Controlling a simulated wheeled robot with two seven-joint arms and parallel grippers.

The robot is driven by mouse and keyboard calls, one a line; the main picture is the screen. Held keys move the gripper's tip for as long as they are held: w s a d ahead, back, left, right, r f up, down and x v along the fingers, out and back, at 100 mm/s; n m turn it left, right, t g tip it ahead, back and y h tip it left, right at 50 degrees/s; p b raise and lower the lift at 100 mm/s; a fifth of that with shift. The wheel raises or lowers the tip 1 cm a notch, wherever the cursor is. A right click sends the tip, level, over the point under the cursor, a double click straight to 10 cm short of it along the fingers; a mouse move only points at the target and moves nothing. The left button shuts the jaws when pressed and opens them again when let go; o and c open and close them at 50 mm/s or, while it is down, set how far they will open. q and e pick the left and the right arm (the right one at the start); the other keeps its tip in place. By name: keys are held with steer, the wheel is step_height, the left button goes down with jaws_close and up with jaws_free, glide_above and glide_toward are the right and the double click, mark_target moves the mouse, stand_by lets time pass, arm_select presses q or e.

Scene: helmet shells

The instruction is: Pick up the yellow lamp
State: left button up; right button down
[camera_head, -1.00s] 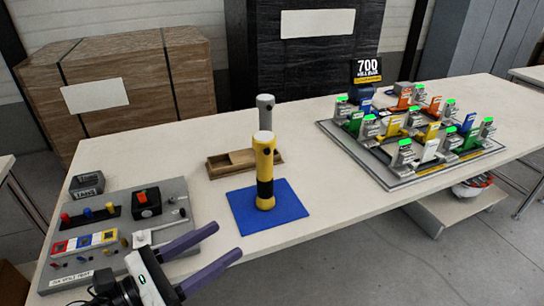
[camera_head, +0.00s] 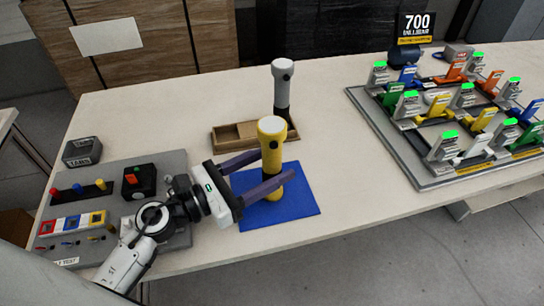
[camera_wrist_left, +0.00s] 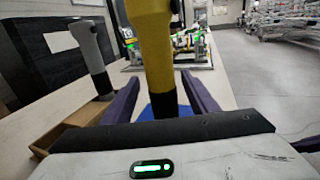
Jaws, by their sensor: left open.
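The yellow lamp (camera_head: 271,150) stands upright on a blue mat (camera_head: 300,205) in the head view, with a pale top and a black band. My left gripper (camera_head: 278,168) is open, its two purple fingers on either side of the lamp. In the left wrist view the lamp (camera_wrist_left: 153,50) rises between the fingers (camera_wrist_left: 160,95), its top cut off by the frame. The fingers do not visibly press on it. The lamp's lower part is partly hidden by the near finger in the head view. My right gripper is not in view.
A board with switches and buttons (camera_head: 175,162) lies at left under my arm. A large rack of coloured parts (camera_head: 430,170) is at right. The table between mat and rack is clear.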

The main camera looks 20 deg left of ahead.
arm_select(q)
steer(key=x, duration=0.2)
steer(key=p+x, duration=0.1)
steer(key=x, duration=0.1)
steer(key=shift+d+f, duration=0.25)
steer(key=c, duration=1.3)
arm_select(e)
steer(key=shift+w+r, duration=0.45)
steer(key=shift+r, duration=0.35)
arm_select(q)
steer(key=shift+r, duration=0.2)
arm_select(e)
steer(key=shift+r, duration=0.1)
